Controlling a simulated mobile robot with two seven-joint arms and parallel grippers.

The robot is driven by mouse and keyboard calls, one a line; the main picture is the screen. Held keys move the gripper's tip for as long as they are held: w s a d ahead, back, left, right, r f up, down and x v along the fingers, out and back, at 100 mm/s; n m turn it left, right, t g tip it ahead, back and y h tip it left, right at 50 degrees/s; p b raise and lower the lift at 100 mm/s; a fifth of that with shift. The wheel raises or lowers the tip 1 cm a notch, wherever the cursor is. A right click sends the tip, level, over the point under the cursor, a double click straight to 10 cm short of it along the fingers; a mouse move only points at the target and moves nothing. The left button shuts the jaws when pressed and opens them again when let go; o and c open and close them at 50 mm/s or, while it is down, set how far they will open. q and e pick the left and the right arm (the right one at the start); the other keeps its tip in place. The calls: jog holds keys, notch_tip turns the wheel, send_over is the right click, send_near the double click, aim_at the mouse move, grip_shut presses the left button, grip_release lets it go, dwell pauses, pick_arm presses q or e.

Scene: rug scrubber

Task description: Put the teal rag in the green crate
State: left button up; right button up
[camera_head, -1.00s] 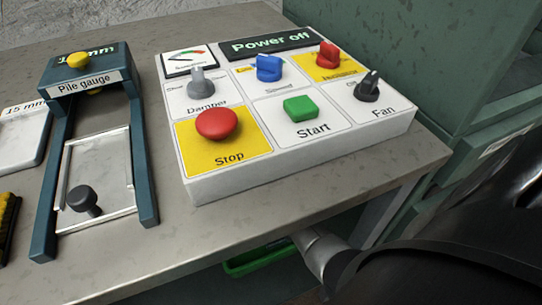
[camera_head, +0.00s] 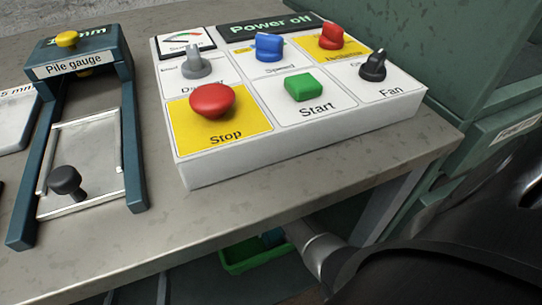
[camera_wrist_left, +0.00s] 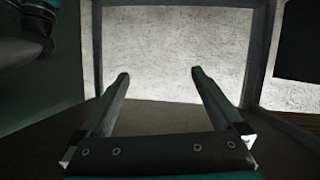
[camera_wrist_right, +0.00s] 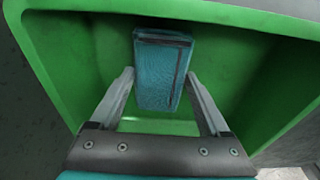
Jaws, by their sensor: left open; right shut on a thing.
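The teal rag (camera_wrist_right: 160,70) is a folded block between the fingers of my right gripper (camera_wrist_right: 161,78). The gripper is shut on it, over the inside of the green crate (camera_wrist_right: 75,50). Whether the rag touches the crate floor I cannot tell. In the head view the crate (camera_head: 240,262) shows partly below the table edge, with a bit of the teal rag (camera_head: 272,238) at its opening. My left gripper (camera_wrist_left: 160,73) is open and empty, facing a pale wall.
The grey table (camera_head: 330,165) overhangs the crate. On it stand a white control panel (camera_head: 300,130) with knobs and buttons and a blue pile gauge (camera_head: 85,135). A green cabinet (camera_head: 450,60) stands at the right. A table leg (camera_head: 395,205) is near my right arm.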

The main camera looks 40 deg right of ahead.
pick_arm(q)
jog(key=shift+s+d+r+t+h+b, duration=0.2)
jog(key=shift+d+r+t+h+b, duration=0.15)
jog(key=shift+d+r+t, duration=0.35)
pick_arm(e)
jog(key=shift+f, duration=0.6)
pick_arm(q)
jog(key=shift+a+f, duration=0.1)
jog(key=shift+f, duration=0.1)
jog(key=shift+t, duration=0.3)
pick_arm(e)
jog(key=shift+f, duration=0.25)
pick_arm(q)
jog(key=shift+r, duration=0.1)
pick_arm(e)
jog(key=o, duration=1.2)
jog(key=shift+r, duration=0.25)
